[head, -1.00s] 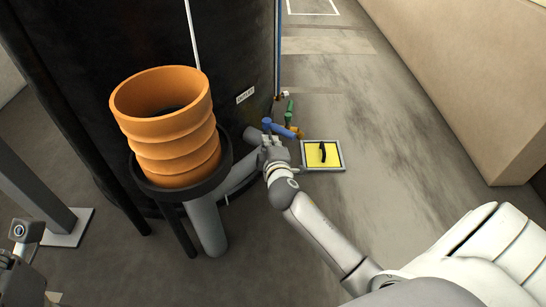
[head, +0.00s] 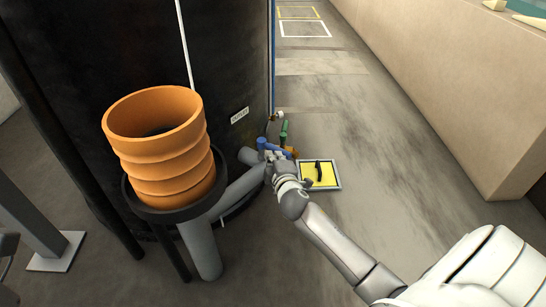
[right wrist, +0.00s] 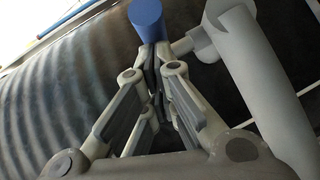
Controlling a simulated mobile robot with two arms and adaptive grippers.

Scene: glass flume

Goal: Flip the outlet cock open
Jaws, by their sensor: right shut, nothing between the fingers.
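The outlet cock shows in the head view as a blue lever (head: 270,145) low on the side of the black tank, below a small white label (head: 239,115). My right gripper (head: 272,160) is shut and empty, right at the lever's near side. In the right wrist view the blue lever's rounded end (right wrist: 147,18) stands just beyond the closed fingertips (right wrist: 152,50). I cannot tell whether they touch. Part of the lever and the valve body are hidden behind the gripper. My left gripper is not clearly in view, only a dark bit of arm at the left edge.
An orange ribbed pipe (head: 165,160) stands in a black ring left of the valve. Grey pipes (head: 203,245) run below it; one (right wrist: 265,90) passes close right of my fingers. A green handle (head: 284,130) is behind. A yellow panel (head: 325,173) lies right. Floor further right is clear.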

